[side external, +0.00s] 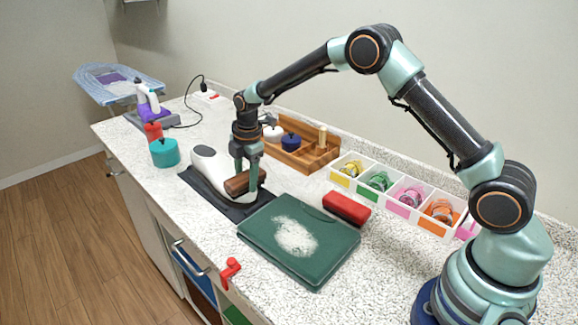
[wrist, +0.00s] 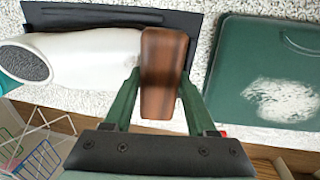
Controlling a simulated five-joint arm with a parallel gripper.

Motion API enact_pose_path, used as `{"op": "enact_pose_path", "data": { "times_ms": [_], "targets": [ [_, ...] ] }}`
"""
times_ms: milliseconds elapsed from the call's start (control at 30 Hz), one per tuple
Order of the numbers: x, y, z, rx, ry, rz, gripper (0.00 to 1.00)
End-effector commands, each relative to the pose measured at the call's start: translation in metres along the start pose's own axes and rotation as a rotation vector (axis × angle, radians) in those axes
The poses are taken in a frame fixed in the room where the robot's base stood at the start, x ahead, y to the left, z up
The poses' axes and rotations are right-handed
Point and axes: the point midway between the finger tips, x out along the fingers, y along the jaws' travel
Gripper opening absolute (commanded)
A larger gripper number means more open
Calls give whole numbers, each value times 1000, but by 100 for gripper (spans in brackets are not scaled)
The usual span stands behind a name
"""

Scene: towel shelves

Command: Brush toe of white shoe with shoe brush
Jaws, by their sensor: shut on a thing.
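The white shoe (side external: 207,163) lies on a dark mat (side external: 190,178) on the counter, and it also shows in the wrist view (wrist: 85,55). My gripper (side external: 247,183) is shut on a brown wooden shoe brush (side external: 238,184). In the wrist view the brush (wrist: 162,75) sits between the fingers of my gripper (wrist: 160,92), over the right end of the shoe. The brush covers that end, and I cannot tell whether its bristles touch the shoe.
A green board (side external: 330,240) with a white powdery patch lies in front. A red block-like thing (side external: 346,208) lies behind it. A wooden organizer (side external: 312,158) and a white divided tray (side external: 345,163) stand along the wall. A teal pot (side external: 165,153) stands at left. A red clamp (side external: 230,271) is at the front edge.

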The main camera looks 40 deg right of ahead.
Motion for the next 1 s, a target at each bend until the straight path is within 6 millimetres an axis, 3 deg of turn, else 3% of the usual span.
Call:
{"op": "enact_pose_path", "data": {
  "times_ms": [467, 1000],
  "targets": [
    [0, -5, 0, 0, 0, 1, 12],
    [2, 17, 0, 0, 0, 1, 12]
  ]
}}
